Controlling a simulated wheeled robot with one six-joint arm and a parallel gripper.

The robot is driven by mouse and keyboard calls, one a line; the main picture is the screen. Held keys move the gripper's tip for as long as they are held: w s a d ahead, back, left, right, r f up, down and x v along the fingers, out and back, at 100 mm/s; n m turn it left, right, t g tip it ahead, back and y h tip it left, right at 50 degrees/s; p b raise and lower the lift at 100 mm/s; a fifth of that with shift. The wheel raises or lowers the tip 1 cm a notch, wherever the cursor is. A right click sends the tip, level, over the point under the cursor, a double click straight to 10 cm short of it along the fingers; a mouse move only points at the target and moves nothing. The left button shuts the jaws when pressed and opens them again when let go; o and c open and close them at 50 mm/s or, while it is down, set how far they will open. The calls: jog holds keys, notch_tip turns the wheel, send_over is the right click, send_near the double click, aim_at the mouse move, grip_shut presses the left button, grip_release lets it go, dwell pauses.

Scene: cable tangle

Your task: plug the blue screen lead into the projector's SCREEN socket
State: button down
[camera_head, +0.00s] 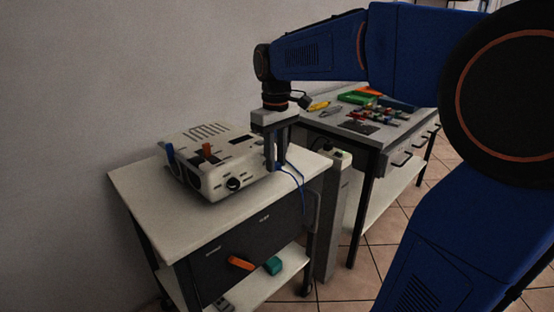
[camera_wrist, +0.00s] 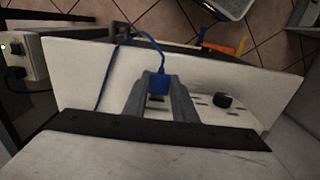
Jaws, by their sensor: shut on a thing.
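The blue screen lead shows in the wrist view as a blue plug (camera_wrist: 158,85) between my gripper's fingers (camera_wrist: 160,79), with its cable looping away to the left. In the head view the blue cable (camera_head: 299,181) hangs from my gripper (camera_head: 276,163) over the trolley's right edge. My gripper points down, shut on the plug, at the right end of the projector. The white projector (camera_head: 212,184) sits on the trolley top; its vents and black knob (camera_wrist: 222,100) show in the wrist view. The SCREEN socket cannot be made out, nor whether the plug touches the projector.
The white trolley top (camera_head: 155,205) is clear in front. A socket post (camera_head: 336,190) stands right of it. A workbench (camera_head: 312,117) with tools is behind.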

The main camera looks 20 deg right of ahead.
jog(key=shift+w+a, duration=0.2)
jog(key=shift+w, duration=0.35)
jog(key=c, duration=1.4)
grip_release()
jog(key=shift+o, duration=0.2)
notch_tip(320, 180, up, 17)
jog(key=shift+r, duration=0.2)
jog(key=s+f+m+t, duration=0.2)
jog(key=s+f, duration=1)
jog(key=f, duration=0.2)
jog(key=s+f+m+t, duration=0.2)
jog(key=s+f, duration=0.9)
jog(key=f, duration=0.3)
jog(key=shift+s+d+f+t, duration=0.15)
jog(key=shift+s+f+t, duration=0.15)
jog(key=shift+s+t, duration=0.1)
